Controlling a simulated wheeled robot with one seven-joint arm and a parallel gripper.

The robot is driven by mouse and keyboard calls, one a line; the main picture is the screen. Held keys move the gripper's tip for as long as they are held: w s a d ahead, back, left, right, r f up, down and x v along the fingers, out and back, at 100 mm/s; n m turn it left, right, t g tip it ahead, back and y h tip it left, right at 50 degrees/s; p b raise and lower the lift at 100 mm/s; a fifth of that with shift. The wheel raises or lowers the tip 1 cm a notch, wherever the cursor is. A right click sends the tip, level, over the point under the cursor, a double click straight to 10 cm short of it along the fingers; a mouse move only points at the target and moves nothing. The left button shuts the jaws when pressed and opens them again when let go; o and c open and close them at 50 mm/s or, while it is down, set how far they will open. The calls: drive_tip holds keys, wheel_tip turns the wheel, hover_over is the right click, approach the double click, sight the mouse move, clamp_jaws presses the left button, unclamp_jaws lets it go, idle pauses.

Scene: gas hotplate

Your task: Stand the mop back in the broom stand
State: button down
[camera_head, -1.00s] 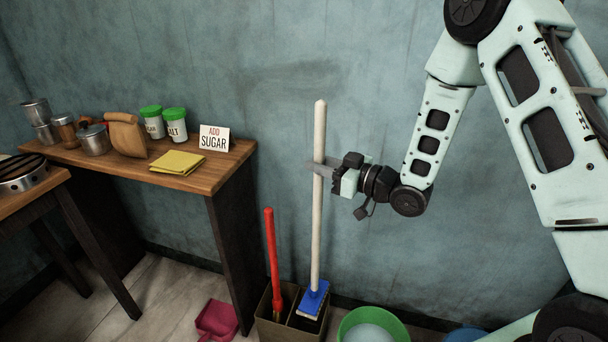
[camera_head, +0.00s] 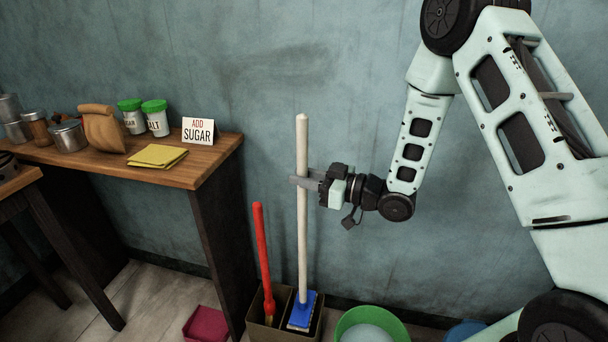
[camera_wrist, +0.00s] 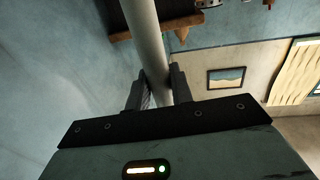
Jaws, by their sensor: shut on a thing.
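The mop (camera_head: 302,225) has a pale handle and a blue head (camera_head: 302,308). It stands nearly upright, and its head is at the right compartment of the broom stand (camera_head: 262,331), seemingly within the rim. I cannot tell whether it touches the bottom. My gripper (camera_head: 303,183) is shut on the mop handle, below its top end. The handle (camera_wrist: 150,45) also passes between the fingers in the wrist view. A red-handled broom (camera_head: 262,250) stands in the stand's left compartment.
A green bucket (camera_head: 371,322) stands right of the stand, with a blue thing (camera_head: 465,330) beyond it. A dark red dustpan (camera_head: 207,325) lies to the left. A wooden table (camera_head: 205,170) with jars, a yellow cloth and a sign stands at the left. The wall is close behind.

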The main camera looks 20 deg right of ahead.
sight(304, 253)
drive_tip(key=shift+f+b, duration=8.45)
drive_tip(key=shift+f, duration=3.15)
drive_tip(key=shift+f+b, duration=0.45)
drive_tip(key=shift+f, duration=0.3)
drive_tip(key=c, duration=1.1)
unclamp_jaws()
drive_tip(key=shift+c, duration=0.2)
drive_tip(key=shift+f, duration=0.1)
drive_tip(key=p+v, duration=0.3)
drive_tip(key=v, duration=1.4)
drive_tip(key=shift+s+p, duration=0.25)
drive_tip(key=shift+p, duration=0.05)
drive_tip(key=shift+d, duration=0.1)
